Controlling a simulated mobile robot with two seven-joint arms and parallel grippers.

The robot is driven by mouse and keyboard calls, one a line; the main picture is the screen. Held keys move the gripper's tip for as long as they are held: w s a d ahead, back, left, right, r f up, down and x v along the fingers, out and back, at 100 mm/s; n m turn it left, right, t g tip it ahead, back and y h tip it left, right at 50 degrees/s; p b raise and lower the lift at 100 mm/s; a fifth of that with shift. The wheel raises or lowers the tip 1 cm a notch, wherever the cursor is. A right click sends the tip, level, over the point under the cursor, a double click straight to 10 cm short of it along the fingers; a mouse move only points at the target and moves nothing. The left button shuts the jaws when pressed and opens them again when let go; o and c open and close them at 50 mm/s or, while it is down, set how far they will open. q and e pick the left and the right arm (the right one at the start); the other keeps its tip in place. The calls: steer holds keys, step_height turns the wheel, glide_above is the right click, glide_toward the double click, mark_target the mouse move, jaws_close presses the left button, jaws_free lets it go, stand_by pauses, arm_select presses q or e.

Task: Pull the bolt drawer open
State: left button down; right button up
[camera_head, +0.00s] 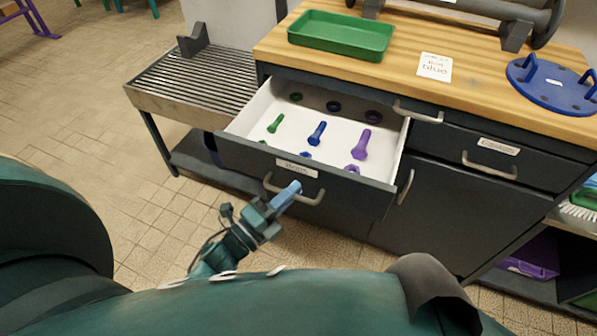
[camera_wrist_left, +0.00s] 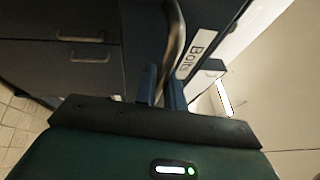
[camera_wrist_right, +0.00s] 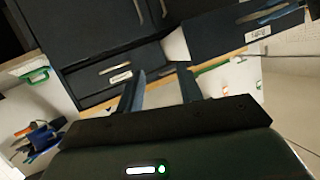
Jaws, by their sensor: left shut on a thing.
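The bolt drawer (camera_head: 350,197) stands pulled out from the bench in the head view. Its white inside holds green, blue and purple bolts, with nuts and rings. My left gripper (camera_head: 288,194) is shut on the drawer's curved handle (camera_head: 314,200), just below its label. In the left wrist view, the handle (camera_wrist_left: 177,35) runs between my left fingers (camera_wrist_left: 163,88), beside the label reading "Bolts" (camera_wrist_left: 196,53). My right gripper (camera_wrist_right: 161,88) is open and empty in the right wrist view. It is not in the head view.
A wooden worktop (camera_head: 420,95) carries a green tray (camera_head: 342,36), a label card (camera_head: 434,67) and a blue round plate (camera_head: 555,86). A closed labelled drawer (camera_head: 490,158) is at the right. A slatted bench (camera_head: 205,80) stands left. Tiled floor (camera_head: 100,120) is clear at left.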

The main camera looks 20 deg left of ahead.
arm_select(q)
steer(key=s, duration=0.3)
arm_select(e)
steer(key=shift+w+a+f, duration=0.1)
steer(key=shift+w+f, duration=0.05)
steer(key=shift+w, duration=0.05)
arm_select(q)
steer(key=c, duration=1.8)
jaws_free()
arm_select(e)
steer(key=shift+s+f+g, duration=0.1)
steer(key=shift+g, duration=0.2)
arm_select(q)
steer(key=v, duration=1.3)
steer(key=shift+a, duration=0.1)
arm_select(e)
steer(key=shift+s, duration=0.15)
steer(key=shift+r, duration=0.2)
